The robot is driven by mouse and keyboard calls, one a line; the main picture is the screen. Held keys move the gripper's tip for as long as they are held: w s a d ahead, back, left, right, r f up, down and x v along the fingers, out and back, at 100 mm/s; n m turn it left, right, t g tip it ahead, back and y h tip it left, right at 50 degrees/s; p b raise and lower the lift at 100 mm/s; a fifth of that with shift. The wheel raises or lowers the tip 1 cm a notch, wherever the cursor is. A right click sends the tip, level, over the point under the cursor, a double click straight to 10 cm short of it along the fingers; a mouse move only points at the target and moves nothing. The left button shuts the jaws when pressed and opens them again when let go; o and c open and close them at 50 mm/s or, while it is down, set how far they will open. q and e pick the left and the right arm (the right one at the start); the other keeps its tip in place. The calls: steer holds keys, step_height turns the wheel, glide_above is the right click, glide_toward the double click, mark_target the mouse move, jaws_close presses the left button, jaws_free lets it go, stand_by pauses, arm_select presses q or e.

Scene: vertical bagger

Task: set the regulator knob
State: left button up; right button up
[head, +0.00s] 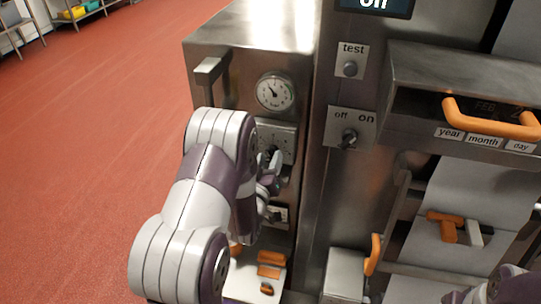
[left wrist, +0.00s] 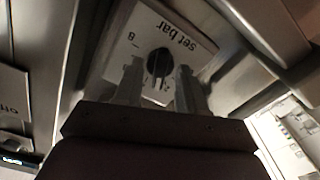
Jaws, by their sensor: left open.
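The regulator knob (left wrist: 158,62) is a dark round knob on a light plate marked "set bar" in the left wrist view. My left gripper (left wrist: 158,78) is open, with one finger on each side of the knob; whether either finger touches it I cannot tell. In the head view, the knob's plate (head: 285,136) sits below a round pressure gauge (head: 275,92), and my left gripper (head: 270,176) is right at it. My arm and gripper hide most of the knob there. The gauge's needle points to the upper left.
Right of the plate are an off/on switch (head: 349,138) and a test button (head: 350,69). A metal handle (head: 210,70) juts out at the cabinet's upper left. An orange-handled date unit (head: 490,119) overhangs at the right. Open red floor (head: 90,130) lies left.

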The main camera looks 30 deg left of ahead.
arm_select(q)
jaws_close()
steer(key=shift+f+m+b, duration=0.1)
steer(key=shift+m+b, duration=0.25)
steer(key=shift+m, duration=0.45)
steer(key=m+b, duration=0.1)
steer(key=m, duration=0.4)
steer(key=m+b, duration=0.1)
steer(key=m, duration=0.4)
steer(key=shift+f+m+b, duration=0.1)
steer(key=shift+m+b, duration=0.45)
steer(key=shift+m, duration=0.75)
steer(key=shift+n, duration=0.4)
steer(key=shift+o, duration=0.8)
jaws_free()
